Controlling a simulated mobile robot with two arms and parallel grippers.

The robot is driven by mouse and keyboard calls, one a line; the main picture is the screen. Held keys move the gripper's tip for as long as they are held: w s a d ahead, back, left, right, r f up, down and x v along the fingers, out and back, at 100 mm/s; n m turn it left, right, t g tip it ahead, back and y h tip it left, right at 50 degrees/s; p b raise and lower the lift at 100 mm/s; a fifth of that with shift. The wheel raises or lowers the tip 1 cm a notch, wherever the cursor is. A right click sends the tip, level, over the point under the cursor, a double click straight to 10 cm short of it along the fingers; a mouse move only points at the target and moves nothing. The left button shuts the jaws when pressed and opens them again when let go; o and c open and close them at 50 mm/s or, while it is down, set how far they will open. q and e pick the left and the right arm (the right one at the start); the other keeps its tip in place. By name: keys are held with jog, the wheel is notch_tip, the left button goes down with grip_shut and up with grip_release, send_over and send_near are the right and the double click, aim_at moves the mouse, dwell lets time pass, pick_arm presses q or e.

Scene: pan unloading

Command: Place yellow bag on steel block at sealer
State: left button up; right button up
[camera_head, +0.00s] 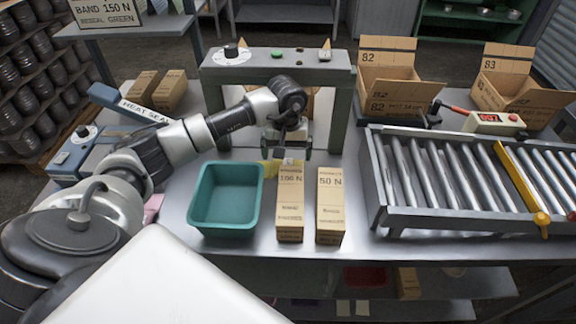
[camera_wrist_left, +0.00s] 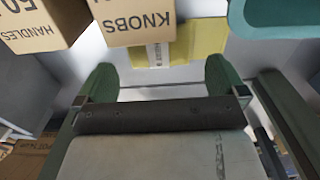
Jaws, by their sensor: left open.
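A yellow bag (camera_wrist_left: 200,42) with a pale printed label lies on the grey table. In the head view only a small yellow part of it (camera_head: 268,172) shows, between the teal bin and the cartons. My left gripper (camera_head: 289,157) is open above the table beside the bag; in the left wrist view its two dark green fingers (camera_wrist_left: 161,75) stand apart and the bag lies just beyond their tips. The KNOBS carton hides part of the bag. The blue-grey heat sealer (camera_head: 75,160) is at the left, partly behind my left arm. I cannot make out the steel block. My right gripper is not in view.
A teal bin (camera_head: 226,228) and two tall cartons, 106 N (camera_head: 290,212) and 50 N (camera_head: 330,212), stand close to the gripper. A grey-green frame (camera_head: 340,100) arches behind it. A roller conveyor (camera_head: 450,212) and open boxes (camera_head: 392,88) fill the right side.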

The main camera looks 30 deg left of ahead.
aim_at(288, 162)
pick_arm(q)
jog(key=f+p, duration=0.1)
jog(key=f, duration=0.2)
jog(key=shift+d+f+p, duration=0.2)
jog(key=shift+f+p, duration=0.1)
jog(key=shift+p, duration=0.05)
jog(key=shift+f, duration=0.6)
jog(key=shift+c, duration=0.8)
jog(key=c, duration=0.8)
jog(key=shift+c, duration=0.2)
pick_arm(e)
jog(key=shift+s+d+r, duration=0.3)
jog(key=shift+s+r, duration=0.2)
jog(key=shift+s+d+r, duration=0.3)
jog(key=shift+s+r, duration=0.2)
pick_arm(q)
jog(key=shift+r, duration=0.15)
